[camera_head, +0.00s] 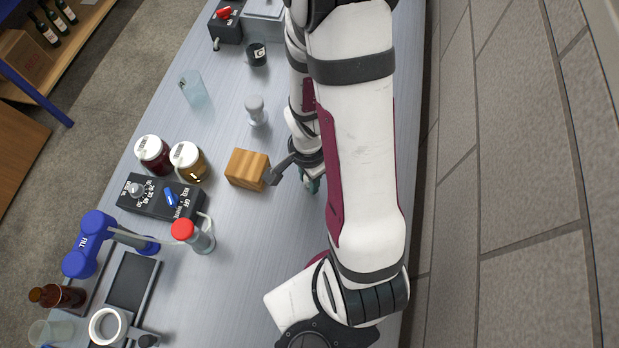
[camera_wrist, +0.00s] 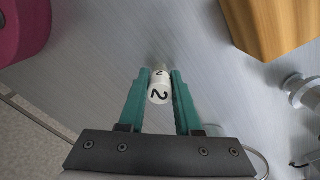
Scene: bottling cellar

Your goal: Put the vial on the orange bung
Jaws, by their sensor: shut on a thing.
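In the wrist view, my gripper (camera_wrist: 159,72) has its two teal fingers closed on a small vial with a white end marked "2" (camera_wrist: 158,93). The vial sits between the fingertips, its marked end towards the camera, over the grey bench. In the head view, my gripper (camera_head: 312,184) is mostly hidden behind my arm, to the right of the wooden block. The vial does not show there. I see no orange bung in either view; my arm covers part of the bench.
A wooden block (camera_head: 247,169) stands close left of my gripper; it also shows in the wrist view (camera_wrist: 275,25). A wall runs along the right.

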